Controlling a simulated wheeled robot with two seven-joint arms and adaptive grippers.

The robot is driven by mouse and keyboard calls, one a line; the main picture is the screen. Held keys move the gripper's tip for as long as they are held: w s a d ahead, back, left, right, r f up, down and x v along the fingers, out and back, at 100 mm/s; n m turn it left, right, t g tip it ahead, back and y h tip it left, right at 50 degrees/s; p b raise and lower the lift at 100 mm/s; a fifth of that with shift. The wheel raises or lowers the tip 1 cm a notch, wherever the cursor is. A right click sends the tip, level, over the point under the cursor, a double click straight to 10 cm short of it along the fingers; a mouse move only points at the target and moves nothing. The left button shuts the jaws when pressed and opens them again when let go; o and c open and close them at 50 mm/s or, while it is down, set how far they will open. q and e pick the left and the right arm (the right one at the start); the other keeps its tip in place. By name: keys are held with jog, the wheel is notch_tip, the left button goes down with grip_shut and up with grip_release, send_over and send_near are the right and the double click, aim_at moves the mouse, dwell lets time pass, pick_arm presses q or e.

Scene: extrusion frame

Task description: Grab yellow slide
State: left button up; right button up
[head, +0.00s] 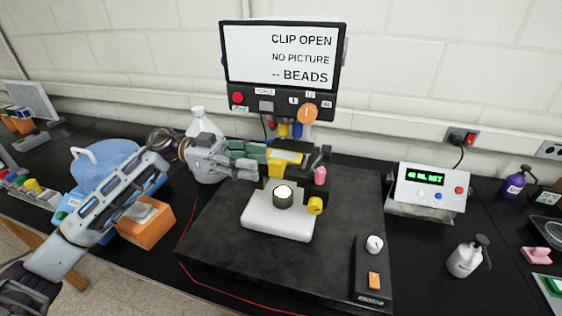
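The instrument has a round bright-topped stage (283,194) and a yellow knob (315,205). My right gripper is not in view.
A monitor (283,65) reading "CLIP OPEN" stands behind. A pink piece (320,175) is right of the yellow one. An orange box (146,221) and blue container (105,170) lie left. A control box (374,270) is front right; the mat's front left (215,245) is clear.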

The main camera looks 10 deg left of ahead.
aim_at(275, 161)
pick_arm(q)
jog(key=shift+d, duration=0.25)
jog(key=shift+w+d+r, duration=0.1)
jog(key=shift+w+d, duration=0.05)
jog(key=shift+d, duration=0.65)
jog(key=shift+w+d, duration=0.1)
jog(key=shift+d, duration=0.65)
jog(key=shift+d+b, duration=0.3)
jog(key=shift+d, duration=0.65)
grip_shut()
